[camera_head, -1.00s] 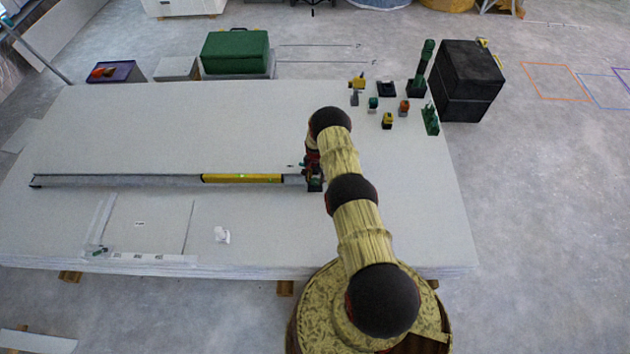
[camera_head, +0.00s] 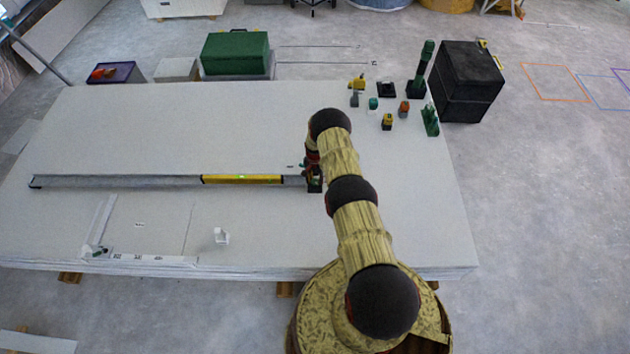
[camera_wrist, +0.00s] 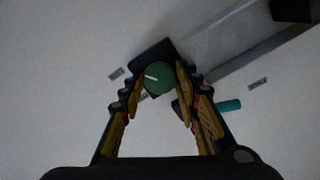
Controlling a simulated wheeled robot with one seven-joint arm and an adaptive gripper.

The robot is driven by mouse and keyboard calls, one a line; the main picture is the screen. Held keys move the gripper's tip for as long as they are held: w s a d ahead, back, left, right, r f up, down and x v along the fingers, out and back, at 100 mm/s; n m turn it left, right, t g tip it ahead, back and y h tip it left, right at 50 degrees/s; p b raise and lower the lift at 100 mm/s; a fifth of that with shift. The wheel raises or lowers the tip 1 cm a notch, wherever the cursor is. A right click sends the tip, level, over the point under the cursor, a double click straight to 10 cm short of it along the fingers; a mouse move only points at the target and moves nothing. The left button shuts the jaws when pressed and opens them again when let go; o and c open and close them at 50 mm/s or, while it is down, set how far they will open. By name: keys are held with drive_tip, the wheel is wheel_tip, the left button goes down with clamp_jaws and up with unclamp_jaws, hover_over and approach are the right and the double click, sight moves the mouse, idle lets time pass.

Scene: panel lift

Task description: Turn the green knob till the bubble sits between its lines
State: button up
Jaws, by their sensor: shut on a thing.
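The green knob (camera_wrist: 159,78), round with a pale pointer line, shows in the wrist view between the fingertips of my gripper (camera_wrist: 157,88). The fingers touch its two sides and are shut on it. A black block (camera_wrist: 152,56) lies behind the knob. In the head view my gripper (camera_head: 314,178) is at the right end of the long grey rail (camera_head: 115,181), and my arm hides the knob. A yellow level (camera_head: 258,179) lies along the rail. Its vial shows as a small bright green spot (camera_head: 241,177); the bubble and its lines are too small to tell.
The rail lies on a wide pale panel stack (camera_head: 240,120). Several small tools stand at the back right, near a black box (camera_head: 467,80). A teal cylinder (camera_wrist: 228,105) lies near my fingers.

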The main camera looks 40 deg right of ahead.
sight(315, 182)
drive_tip(key=n+b, duration=0.3)
drive_tip(key=shift+f, duration=0.1)
drive_tip(key=shift+n+b, duration=1.4)
drive_tip(key=shift+n, duration=1)
drive_tip(key=o, duration=0.9)
drive_tip(key=shift+r, duration=0.2)
wheel_tip(315, 182, up, 12)
drive_tip(key=shift+f, duration=0.1)
